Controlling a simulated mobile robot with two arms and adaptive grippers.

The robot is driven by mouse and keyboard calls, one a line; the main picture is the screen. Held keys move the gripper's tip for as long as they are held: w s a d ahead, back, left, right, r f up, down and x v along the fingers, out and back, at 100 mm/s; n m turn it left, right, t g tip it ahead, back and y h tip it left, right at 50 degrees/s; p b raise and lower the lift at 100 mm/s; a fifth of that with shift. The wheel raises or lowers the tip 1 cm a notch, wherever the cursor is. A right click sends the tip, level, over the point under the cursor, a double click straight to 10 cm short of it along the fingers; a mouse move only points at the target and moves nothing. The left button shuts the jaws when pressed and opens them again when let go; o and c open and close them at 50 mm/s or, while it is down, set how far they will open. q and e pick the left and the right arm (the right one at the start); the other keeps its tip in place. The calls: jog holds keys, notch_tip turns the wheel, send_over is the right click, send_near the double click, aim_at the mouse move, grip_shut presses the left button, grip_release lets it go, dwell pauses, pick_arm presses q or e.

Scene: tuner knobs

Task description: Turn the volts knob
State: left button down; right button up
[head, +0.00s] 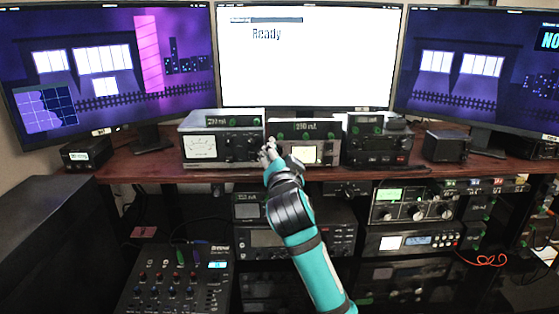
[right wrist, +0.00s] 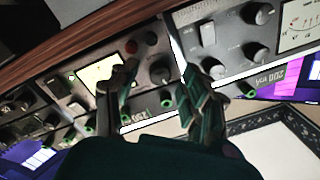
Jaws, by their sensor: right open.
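The middle instrument (head: 330,128) stands on the wooden shelf under the centre screen, with a small lit display and a bright panel. My right gripper (head: 268,152) is at its left front, near the gap to the left instrument (head: 200,146). In the right wrist view, which is upside down, my right gripper (right wrist: 160,70) is open, its fingers apart. A dark round knob (right wrist: 161,73) on the middle instrument shows between them; I cannot tell whether they touch it. No label reading volts is legible. My left gripper is not in view.
The right instrument (head: 376,146) stands close beside the middle one. Three monitors, including the centre one (head: 305,60), stand behind. A mixer (head: 175,283) and several rack units, such as one with knobs (head: 412,206), lie below the wooden shelf (head: 140,172).

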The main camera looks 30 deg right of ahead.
jog(key=v, duration=1.2)
jog(key=shift+f, duration=0.1)
